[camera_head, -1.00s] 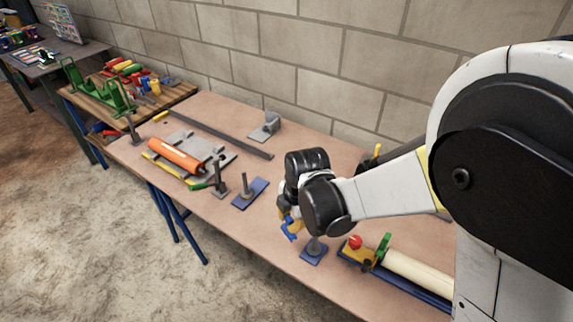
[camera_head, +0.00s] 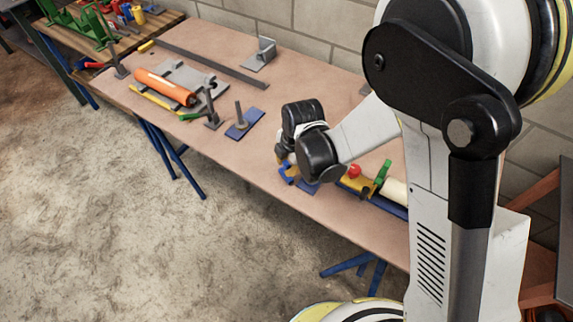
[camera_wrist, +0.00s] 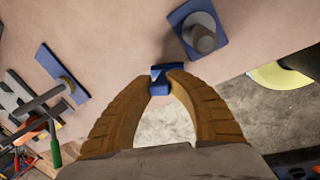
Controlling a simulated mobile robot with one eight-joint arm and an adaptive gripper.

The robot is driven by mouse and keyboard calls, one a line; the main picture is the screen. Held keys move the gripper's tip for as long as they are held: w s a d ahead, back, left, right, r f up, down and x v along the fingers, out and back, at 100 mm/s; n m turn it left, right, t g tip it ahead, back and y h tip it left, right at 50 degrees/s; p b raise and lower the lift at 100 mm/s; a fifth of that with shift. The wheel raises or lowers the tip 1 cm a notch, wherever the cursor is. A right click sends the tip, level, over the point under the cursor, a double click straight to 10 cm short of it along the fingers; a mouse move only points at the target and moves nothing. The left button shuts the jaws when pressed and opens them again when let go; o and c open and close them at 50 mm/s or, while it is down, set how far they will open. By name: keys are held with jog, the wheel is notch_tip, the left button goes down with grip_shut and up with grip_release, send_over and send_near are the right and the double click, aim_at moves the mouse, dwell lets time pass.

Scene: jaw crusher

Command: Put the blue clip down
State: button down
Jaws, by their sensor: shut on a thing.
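The blue clip (camera_wrist: 160,86) is pinched between the tan fingertips of my gripper (camera_wrist: 161,76) in the wrist view. In that view it lies along the line of the table's front edge, with floor showing behind it between the fingers. In the head view, my gripper (camera_head: 284,163) is low near the front edge of the table (camera_head: 230,165), with the blue clip (camera_head: 289,176) at its tip. The clip looks off the tabletop, but its height cannot be told.
A blue plate with a grey post (camera_wrist: 198,32) stands close beside the clip. Another blue plate with a post (camera_head: 243,124) stands to the left. An orange cylinder (camera_head: 165,87) lies farther left. A yellow part with a red knob (camera_head: 355,175) is at right. Bare tabletop lies between.

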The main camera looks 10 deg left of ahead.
jog(key=shift+f, duration=0.1)
jog(key=shift+f, duration=0.15)
jog(key=c, duration=1.3)
grip_release()
jog(key=s+d+r+m+t+p, duration=0.1)
jog(key=d+r+m+p, duration=0.3)
jog(key=r, duration=0.6)
jog(key=s+d+r+m, duration=0.1)
jog(key=d+r+m, duration=0.2)
jog(key=d+r, duration=0.5)
jog(key=s+d+r+m+t, duration=0.1)
jog(key=s+d+r+m, duration=0.2)
jog(key=d+m, duration=0.2)
jog(key=s+d+r+m+t+h, duration=0.1)
jog(key=s+d+r+m+t, duration=0.1)
jog(key=m, duration=0.6)
jog(key=s+d+r+m+t, duration=0.1)
jog(key=s+d+r+m, duration=0.3)
jog(key=d, duration=0.5)
jog(key=shift+s+d+r+m+h, duration=0.1)
jog(key=shift+s+r+m+h, duration=0.1)
jog(key=shift+r+m, duration=0.45)
jog(key=shift+s+r+m+h, duration=0.2)
jog(key=shift+r+m, duration=0.15)
jog(key=shift+m, duration=0.5)
